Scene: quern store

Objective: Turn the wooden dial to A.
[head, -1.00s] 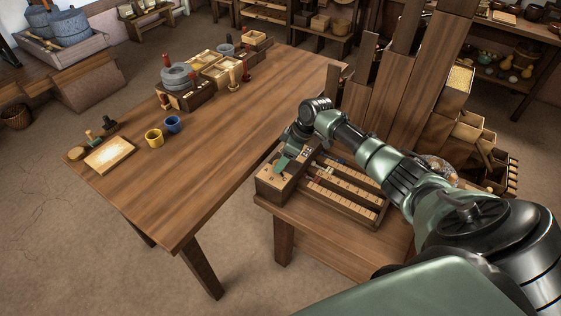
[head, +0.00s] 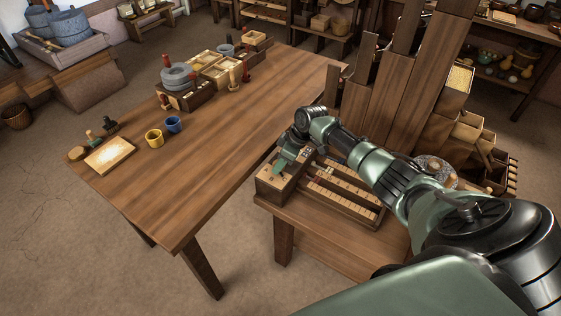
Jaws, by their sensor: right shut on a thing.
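My right gripper (head: 281,167) points down onto the top of a wooden box (head: 268,192) at the left end of a slotted wooden unit (head: 340,195). It is shut on the wooden dial there, which the gripper hides almost wholly. Small dark marks show on the box top around it, too small to read, so I cannot tell which letter the dial points to. My left gripper is not in view.
The unit stands on a low wooden bench (head: 292,226) beside a long table (head: 215,150). Tall boards (head: 372,110) rise behind my arm. The table's middle is clear.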

